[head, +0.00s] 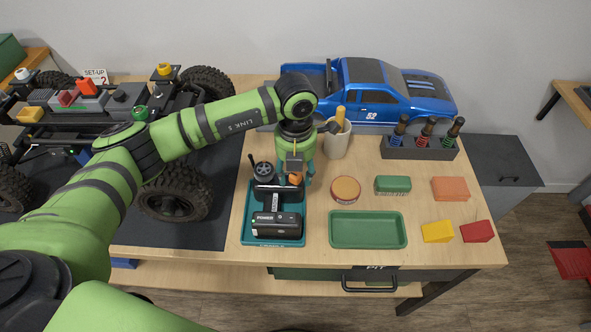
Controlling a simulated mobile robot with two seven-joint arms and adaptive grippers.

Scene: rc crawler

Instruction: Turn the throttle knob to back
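A black hand-held transmitter (276,222) marked POWER, with a small green light, stands in a teal tray (247,234). Its black steering wheel (263,170) is at the upper left. A small orange knob (295,178), which looks like the throttle knob, shows at the transmitter's upper right. My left gripper (297,178) points down over this knob, very close to it. A teal finger shows right of the knob; the other is largely hidden, so I cannot tell whether they touch or grip it. The knob's setting cannot be read. My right gripper is not in view.
An RC crawler (160,165) stands on a dark mat at the left, beneath my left arm. A blue truck body (375,92), a cup (337,143) and a shock stand (418,150) are behind. An empty green tray (368,230), a round tin (345,190) and coloured blocks are at right.

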